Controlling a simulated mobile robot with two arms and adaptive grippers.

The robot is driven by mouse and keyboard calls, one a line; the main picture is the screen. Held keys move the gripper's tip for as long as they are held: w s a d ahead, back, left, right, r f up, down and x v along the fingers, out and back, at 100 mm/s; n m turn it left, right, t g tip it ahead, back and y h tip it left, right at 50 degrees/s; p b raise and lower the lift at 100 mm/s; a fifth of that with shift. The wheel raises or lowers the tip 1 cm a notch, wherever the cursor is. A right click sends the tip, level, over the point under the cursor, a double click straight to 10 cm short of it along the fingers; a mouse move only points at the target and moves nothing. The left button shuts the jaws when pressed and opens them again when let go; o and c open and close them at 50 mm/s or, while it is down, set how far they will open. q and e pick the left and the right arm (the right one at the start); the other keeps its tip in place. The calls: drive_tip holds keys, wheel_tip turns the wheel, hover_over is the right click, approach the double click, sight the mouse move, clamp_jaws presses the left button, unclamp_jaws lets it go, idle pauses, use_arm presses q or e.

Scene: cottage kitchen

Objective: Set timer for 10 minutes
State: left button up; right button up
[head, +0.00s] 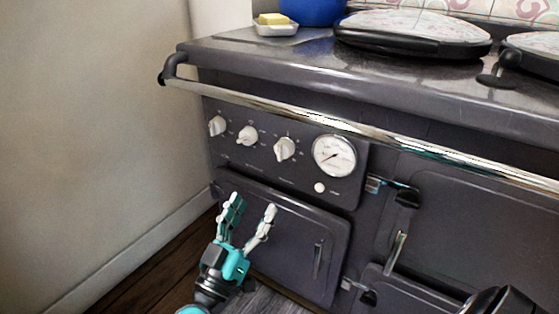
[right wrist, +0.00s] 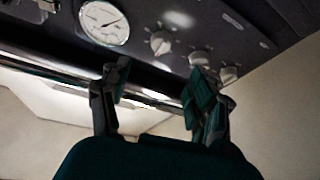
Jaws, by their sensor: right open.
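The dark range cooker (head: 450,215) has a front panel with three white knobs: a left knob (head: 217,125), a middle knob (head: 247,136) and a right knob (head: 284,149). Right of them is a round white dial (head: 334,155) with a small white button (head: 319,187) below. In the right wrist view the dial (right wrist: 104,22) is upper left, and the knobs run right from the nearest knob (right wrist: 161,42). My right gripper (head: 252,203) is open and empty, below the knobs in front of the oven door, touching none of them. My left gripper is not visible.
A shiny rail (head: 330,122) runs along the cooker front above the panel. Round hob lids (head: 412,30), a blue pot (head: 312,10) and a butter dish (head: 276,28) are on top. A bare wall (head: 90,130) closes off the left side.

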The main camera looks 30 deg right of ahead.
sight(280, 157)
drive_tip(key=x, duration=1.3)
drive_tip(key=shift+w+d+r, duration=0.1)
drive_tip(key=shift+w+d, duration=0.15)
drive_tip(key=shift+w, duration=0.05)
